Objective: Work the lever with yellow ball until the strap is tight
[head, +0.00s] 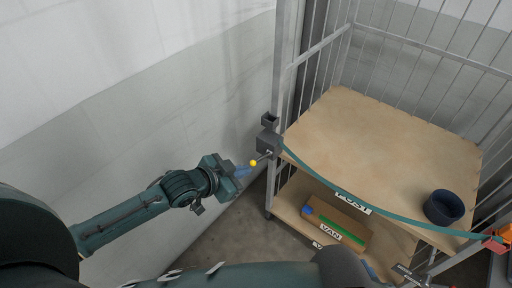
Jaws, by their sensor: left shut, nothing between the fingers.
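The lever's yellow ball (253,163) sits at the end of a short rod that comes out of a dark grey ratchet box (269,143) on the cage trolley's left post. A green strap (318,174) runs from the box across the trolley's front to an orange piece (497,243) at the right; it bows downward in the picture. My left gripper (243,172) is just left of the ball, its blue fingers shut and empty. Whether the fingertips touch the ball I cannot tell. My right gripper is not clearly visible; part of an arm of mine crosses the bottom edge.
The trolley has an upper wooden shelf (385,130) with a dark blue round bowl (444,207) near the strap. A cardboard box (335,226) labelled VAN lies on the lower shelf. A grey-white wall (150,110) stands close behind my left arm.

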